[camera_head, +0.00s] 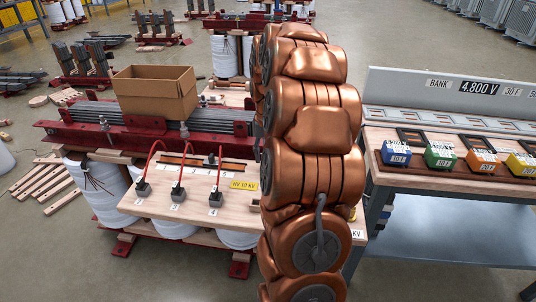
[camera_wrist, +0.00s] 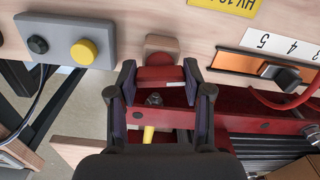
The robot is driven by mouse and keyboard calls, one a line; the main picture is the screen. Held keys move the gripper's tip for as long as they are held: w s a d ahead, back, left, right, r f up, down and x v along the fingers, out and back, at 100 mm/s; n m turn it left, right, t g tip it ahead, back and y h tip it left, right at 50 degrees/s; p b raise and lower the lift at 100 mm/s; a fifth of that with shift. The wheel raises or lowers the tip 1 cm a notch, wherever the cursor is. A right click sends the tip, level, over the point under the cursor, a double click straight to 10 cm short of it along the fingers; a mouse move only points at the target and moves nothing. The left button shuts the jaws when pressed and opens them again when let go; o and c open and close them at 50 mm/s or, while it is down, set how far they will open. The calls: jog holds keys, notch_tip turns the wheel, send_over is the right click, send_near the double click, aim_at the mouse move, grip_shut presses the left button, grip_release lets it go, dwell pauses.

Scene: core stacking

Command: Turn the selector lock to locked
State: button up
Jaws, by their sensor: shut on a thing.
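In the wrist view my gripper (camera_wrist: 159,76) has its two dark fingers on either side of a red block-like handle (camera_wrist: 160,74) with a small white mark. It is shut on this handle, which appears to be the selector lock. The handle sits in front of a small brownish mount (camera_wrist: 161,44) at the edge of the wooden board. The lock's markings are not readable. Nearby is an orange selector strip (camera_wrist: 238,63) numbered 5, 4, 3 with a black slider (camera_wrist: 280,73). In the head view my copper arm hides the gripper and the lock.
A grey box (camera_wrist: 55,28) with a black knob and a yellow button (camera_wrist: 84,52) is left of my gripper in the wrist view. Red cables (camera_head: 180,167) rise from plugs on the wooden board (camera_head: 240,207). A cardboard box (camera_head: 155,92) stands behind; a bench (camera_head: 455,200) with coloured blocks is right.

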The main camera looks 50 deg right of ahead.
jog(key=shift+m, duration=1.1)
jog(key=o, duration=1.2)
jog(key=shift+c, duration=0.2)
notch_tip(320, 180, up, 12)
jog(key=shift+a, duration=0.1)
